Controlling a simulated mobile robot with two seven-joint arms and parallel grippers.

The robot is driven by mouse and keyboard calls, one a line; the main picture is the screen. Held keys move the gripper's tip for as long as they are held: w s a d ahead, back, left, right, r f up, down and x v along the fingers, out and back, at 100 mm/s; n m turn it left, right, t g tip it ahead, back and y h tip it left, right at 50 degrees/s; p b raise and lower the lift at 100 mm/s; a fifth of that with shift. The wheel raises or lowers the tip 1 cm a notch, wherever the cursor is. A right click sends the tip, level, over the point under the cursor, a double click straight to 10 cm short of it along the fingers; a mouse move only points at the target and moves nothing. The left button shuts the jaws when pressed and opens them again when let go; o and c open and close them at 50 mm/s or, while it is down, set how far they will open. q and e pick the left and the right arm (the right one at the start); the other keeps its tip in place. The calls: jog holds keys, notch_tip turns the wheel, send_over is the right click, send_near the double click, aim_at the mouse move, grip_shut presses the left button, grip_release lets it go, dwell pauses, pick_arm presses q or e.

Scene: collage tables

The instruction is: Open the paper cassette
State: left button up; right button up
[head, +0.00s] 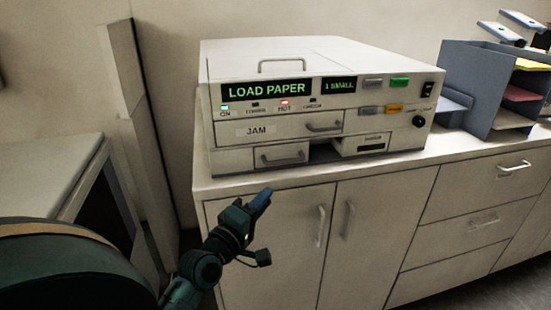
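A beige printer-like machine (330,62) stands on the cabinet top and its display reads "LOAD PAPER". Low on its front, at the left, is a small drawer (266,162) with a grey handle (281,157); it looks shut. No label on it is readable, so I cannot tell for certain that it is the paper cassette. A wider panel (225,132) marked "JAM" with its own handle sits above it, also shut. My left gripper (262,197) is below and in front of the small drawer, apart from it. Its finger opening cannot be made out. My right gripper is not in view.
The cabinet (270,240) under the machine has doors and drawers with protruding handles. A dark gap (324,152) lies right of the small drawer. A grey paper organizer (470,75) stands at the right. A pale unit (60,180) stands at the left.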

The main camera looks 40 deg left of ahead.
aim_at(287, 161)
pick_arm(q)
jog(key=shift+n, duration=0.5)
jog(key=w+r, duration=0.1)
jog(key=w, duration=0.3)
jog(key=w+a+r+p, duration=0.1)
jog(key=w, duration=0.3)
jog(key=w+a+r+p, duration=0.1)
jog(key=w, duration=0.4)
jog(key=shift+w+a, duration=0.1)
jog(key=shift+a, duration=0.15)
jog(key=shift+c, duration=0.5)
grip_shut()
